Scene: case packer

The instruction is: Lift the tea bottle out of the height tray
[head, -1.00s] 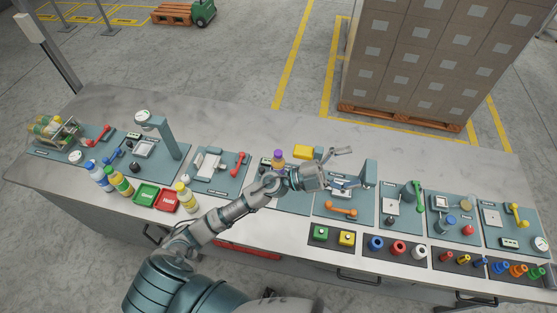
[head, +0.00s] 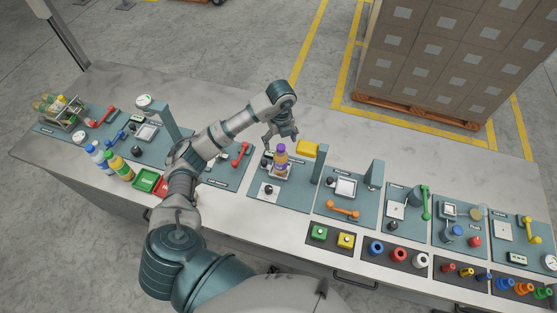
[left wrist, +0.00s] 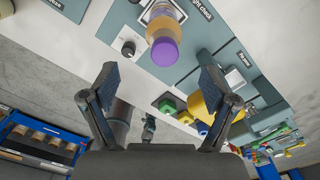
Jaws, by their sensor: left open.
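The tea bottle (head: 281,160), amber with a purple cap, stands upright in the small pale height tray (head: 287,171) on a teal station plate. In the left wrist view the bottle (left wrist: 166,42) shows with its cap towards me, beyond the fingertips and roughly centred between them. The label beside it there reads in part "ight check". My left gripper (head: 281,138) is open and empty, just behind and above the bottle, with its fingers pointing down. Its two fingers (left wrist: 157,75) are spread wide in the wrist view, apart from the bottle. My right gripper is not in view.
A yellow block (head: 308,149) and a teal post (head: 322,165) stand close to the right of the bottle. A black knob (head: 269,189) sits in front of it. The counter behind the stations is clear.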

